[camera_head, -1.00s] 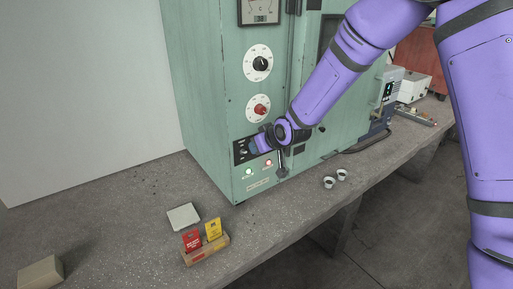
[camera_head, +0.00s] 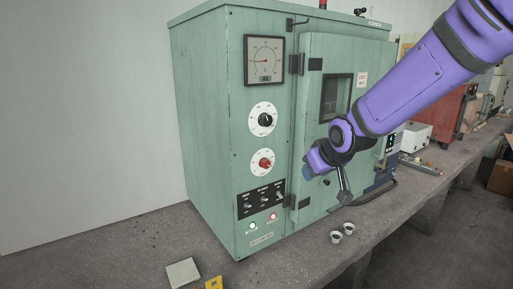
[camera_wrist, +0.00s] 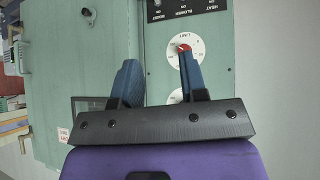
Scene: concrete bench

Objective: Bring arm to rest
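My gripper (camera_head: 311,168) hangs in front of the green cabinet (camera_head: 210,120), at the end of my purple arm, and is apart from the switch panel (camera_head: 262,199). In the wrist view, the two blue fingers of my gripper (camera_wrist: 158,72) stand apart with nothing between them. The right finger overlaps the red-knobbed dial (camera_wrist: 185,48) in the picture. The cabinet door (camera_head: 312,85) looks closed. The green lamp (camera_head: 252,226) and the red lamp (camera_head: 273,216) below the switches are lit.
Two small metal cups (camera_head: 342,231) stand on the concrete bench (camera_head: 110,255) right of the cabinet's front. A pale square pad (camera_head: 183,273) and a yellow card (camera_head: 213,283) lie at the bottom edge. The air left of my arm, before the cabinet's dials, is free.

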